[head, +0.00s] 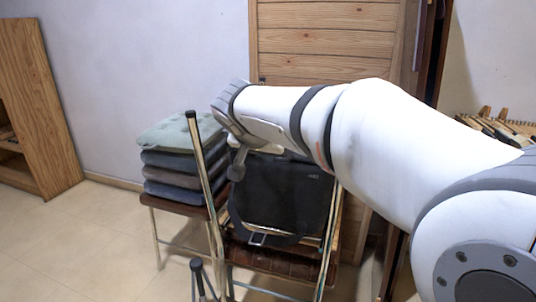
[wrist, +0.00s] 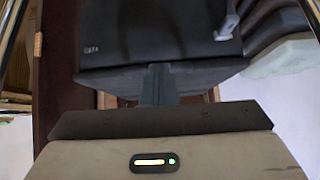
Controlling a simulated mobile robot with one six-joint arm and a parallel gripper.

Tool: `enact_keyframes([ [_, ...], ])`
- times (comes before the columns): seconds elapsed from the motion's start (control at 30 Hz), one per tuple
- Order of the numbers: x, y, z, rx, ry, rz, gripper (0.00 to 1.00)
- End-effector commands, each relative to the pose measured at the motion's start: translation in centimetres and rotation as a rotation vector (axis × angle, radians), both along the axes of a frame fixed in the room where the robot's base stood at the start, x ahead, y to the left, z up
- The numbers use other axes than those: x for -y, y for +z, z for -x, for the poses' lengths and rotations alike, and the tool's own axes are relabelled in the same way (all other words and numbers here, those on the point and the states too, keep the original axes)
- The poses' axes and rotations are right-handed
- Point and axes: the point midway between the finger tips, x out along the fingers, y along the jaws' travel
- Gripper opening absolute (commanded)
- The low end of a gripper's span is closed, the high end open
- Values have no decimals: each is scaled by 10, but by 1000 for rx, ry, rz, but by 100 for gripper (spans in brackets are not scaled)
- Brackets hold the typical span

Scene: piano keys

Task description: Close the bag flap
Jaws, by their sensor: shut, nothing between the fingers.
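A black bag (head: 290,190) rests on a brown chair, leaning back, with a small label near its upper right. In the wrist view the bag (wrist: 150,28) fills the top middle, its label at its left. I cannot tell which part is the flap or how far it is open. My gripper (head: 237,168) is shut and empty, at the bag's upper left in the head view. Its fingers (wrist: 158,84) point toward the bag's near edge in the wrist view; whether they touch it is unclear. My arm hides the bag's upper part in the head view.
Folded cushions (head: 170,165) are stacked left of the bag. Metal chair tubes (head: 206,180) rise close beside my gripper. A wooden door (head: 325,42) stands behind, and a wooden shelf (head: 38,105) is at far left. The floor (head: 75,245) at left is clear.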

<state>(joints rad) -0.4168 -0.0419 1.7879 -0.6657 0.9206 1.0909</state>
Motion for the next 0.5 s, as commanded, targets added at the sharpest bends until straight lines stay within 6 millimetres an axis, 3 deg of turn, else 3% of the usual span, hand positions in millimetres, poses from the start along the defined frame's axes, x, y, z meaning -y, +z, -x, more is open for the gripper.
enact_keyframes([
  [0.03,2,-17,1,-32,-7,8,0],
  [0.37,4,-17,1,-34,-12,8,0],
  [0.5,6,-3,0,-27,-14,6,0],
])
